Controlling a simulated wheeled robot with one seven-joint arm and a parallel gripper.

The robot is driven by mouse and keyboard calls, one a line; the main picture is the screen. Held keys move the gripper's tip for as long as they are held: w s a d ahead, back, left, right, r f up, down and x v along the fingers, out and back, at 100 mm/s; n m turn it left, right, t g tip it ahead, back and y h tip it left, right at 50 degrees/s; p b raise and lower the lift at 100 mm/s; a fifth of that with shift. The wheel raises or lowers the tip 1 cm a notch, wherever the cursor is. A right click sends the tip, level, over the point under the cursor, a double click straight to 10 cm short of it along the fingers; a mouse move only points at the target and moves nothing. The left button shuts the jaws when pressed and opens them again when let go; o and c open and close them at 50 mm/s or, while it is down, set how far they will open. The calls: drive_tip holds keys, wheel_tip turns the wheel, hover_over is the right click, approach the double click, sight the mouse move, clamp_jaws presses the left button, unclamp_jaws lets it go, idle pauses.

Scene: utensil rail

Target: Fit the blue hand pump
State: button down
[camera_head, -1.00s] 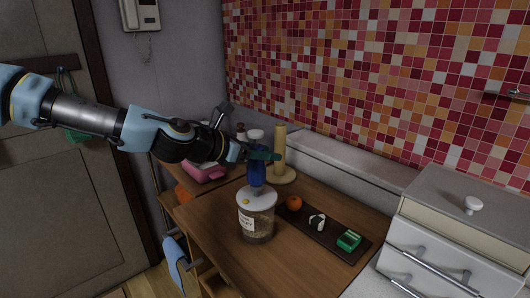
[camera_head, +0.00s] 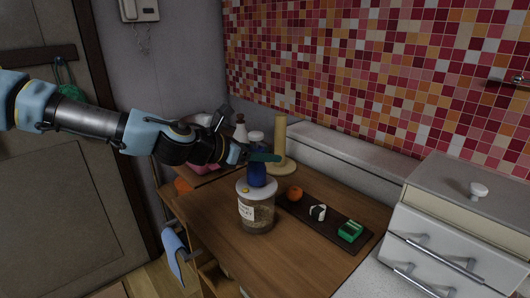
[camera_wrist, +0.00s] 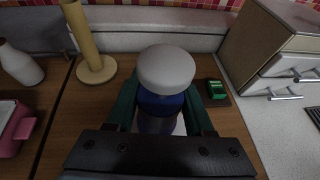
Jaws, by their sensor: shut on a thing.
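The hand pump has a blue body (camera_head: 257,174) and a white rounded top that shows in the wrist view (camera_wrist: 166,70). My gripper (camera_head: 262,156) has green fingers shut on the blue body, one on each side. The pump is upright above the lid of a clear jar (camera_head: 257,213) with a white label and grainy contents. Its lower end overlaps the white lid (camera_head: 244,189) in the head view; I cannot tell whether they touch. In the wrist view my gripper (camera_wrist: 165,112) and the pump hide most of the jar.
A cream upright post on a round base (camera_head: 281,140) stands close behind the pump. A dark tray (camera_head: 333,228) to the right holds an orange fruit (camera_head: 295,193), a rice ball (camera_head: 318,212) and a green box (camera_head: 350,231). White drawers (camera_head: 440,245) stand at the right. The front counter is clear.

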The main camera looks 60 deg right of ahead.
drive_tip(key=shift+f, duration=0.45)
drive_tip(key=shift+c, duration=1)
unclamp_jaws()
drive_tip(key=shift+w+a, duration=0.1)
drive_tip(key=b+v, duration=0.3)
drive_tip(key=v, duration=0.7)
drive_tip(key=shift+a+r, duration=0.15)
drive_tip(key=shift+a, duration=0.1)
drive_tip(key=shift+w, duration=0.15)
